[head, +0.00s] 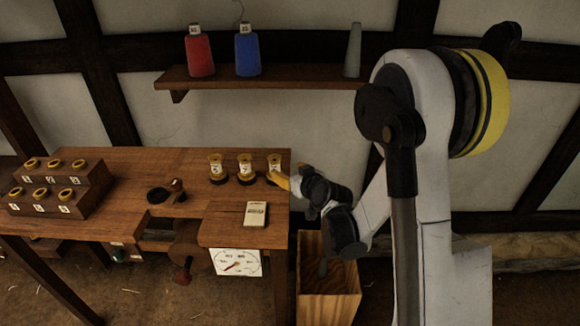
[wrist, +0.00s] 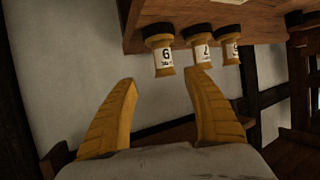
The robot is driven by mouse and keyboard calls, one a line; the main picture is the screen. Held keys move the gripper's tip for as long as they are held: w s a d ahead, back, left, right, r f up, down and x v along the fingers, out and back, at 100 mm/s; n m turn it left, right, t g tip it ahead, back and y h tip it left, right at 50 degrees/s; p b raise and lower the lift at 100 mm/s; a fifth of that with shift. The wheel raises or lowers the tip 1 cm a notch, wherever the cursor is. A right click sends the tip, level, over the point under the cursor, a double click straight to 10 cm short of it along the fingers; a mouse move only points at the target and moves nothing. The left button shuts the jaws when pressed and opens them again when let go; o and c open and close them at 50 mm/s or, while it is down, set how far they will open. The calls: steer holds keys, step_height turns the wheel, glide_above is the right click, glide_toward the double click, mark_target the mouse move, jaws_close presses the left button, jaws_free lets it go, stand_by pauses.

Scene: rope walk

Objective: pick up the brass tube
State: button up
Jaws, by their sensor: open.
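Three brass tubes with white number labels stand upright on dark round bases near the table's right end: a left one (head: 216,168), a middle one (head: 245,168) and a right one (head: 274,162). The frames do not show which is the task's brass tube. My gripper (head: 281,180), with yellow fingers, is close to the right tube at the table's edge. In the wrist view, my gripper (wrist: 164,82) is open and empty. There, the nearest tube (wrist: 162,56) appears beyond the fingertips, roughly between them, with the other tubes (wrist: 201,46) to its right.
A pale labelled box (head: 255,213) lies at the front right. An open wooden crate (head: 330,306) is below my arm.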

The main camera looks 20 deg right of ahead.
mark_target(277, 166)
steer(key=b+x, duration=0.1)
steer(key=x, duration=0.2)
steer(key=b+x, duration=0.1)
steer(key=x, duration=0.2)
steer(key=b+x, duration=0.1)
steer(key=x, duration=0.3)
steer(key=shift+s+a+f+b, duration=0.2)
steer(key=shift+a+b, duration=0.15)
steer(key=shift+a, duration=0.05)
steer(key=shift+w, duration=0.45)
jaws_close()
